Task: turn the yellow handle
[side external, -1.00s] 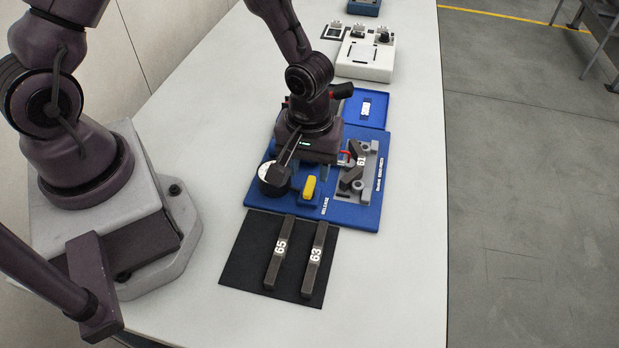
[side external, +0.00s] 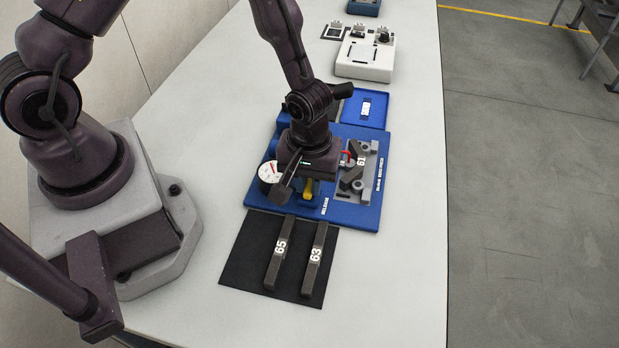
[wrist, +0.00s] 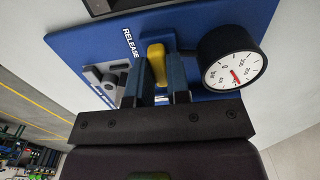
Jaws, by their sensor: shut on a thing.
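The yellow handle (wrist: 156,58) stands between the two fingers of my gripper (wrist: 160,72) in the wrist view, and the fingers are shut on it. In the side external view only a small part of the yellow handle (side external: 308,190) shows below my gripper (side external: 306,182), and the rest is hidden by the gripper body. The handle is on the blue base plate (side external: 358,216), near the word RELEASE. A round dial gauge (side external: 268,173) is beside it; its red needle shows in the wrist view.
A grey fixture (side external: 370,172) with a part marked 61 is on the plate, right of my gripper. Two dark bars, marked 65 (side external: 275,265) and 63 (side external: 313,275), lie on a black mat (side external: 245,263) in front. A blue tray (side external: 380,101) and a white box (side external: 364,67) stand behind.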

